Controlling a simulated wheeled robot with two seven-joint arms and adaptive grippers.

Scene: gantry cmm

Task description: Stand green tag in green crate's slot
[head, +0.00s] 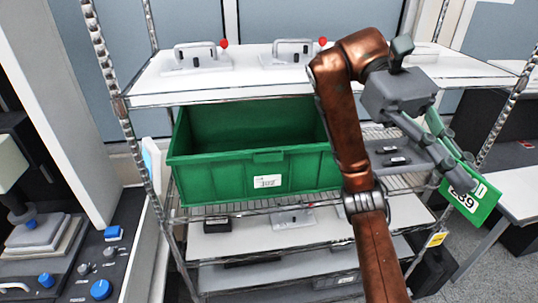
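The green crate (205,180) sits on a wire shelf of the rack, left of centre, with its open top facing up. A small lip (268,157) juts from the top of its front wall, and a white label (267,181) is below; I cannot tell which part is the slot. My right gripper (452,163) is to the right of the crate, shut on the green tag (476,206). The tag hangs tilted, its white panel with black digits facing me, clear of the crate; the fingers hide part of it. My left gripper is not in view.
A white shelf (150,88) above the crate carries grey fixtures (195,56) with red knobs. Lower shelves (215,245) hold dark blocks. Rack posts (120,110) stand either side. A console with blue knobs (101,289) is at left, a white table (515,190) at right.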

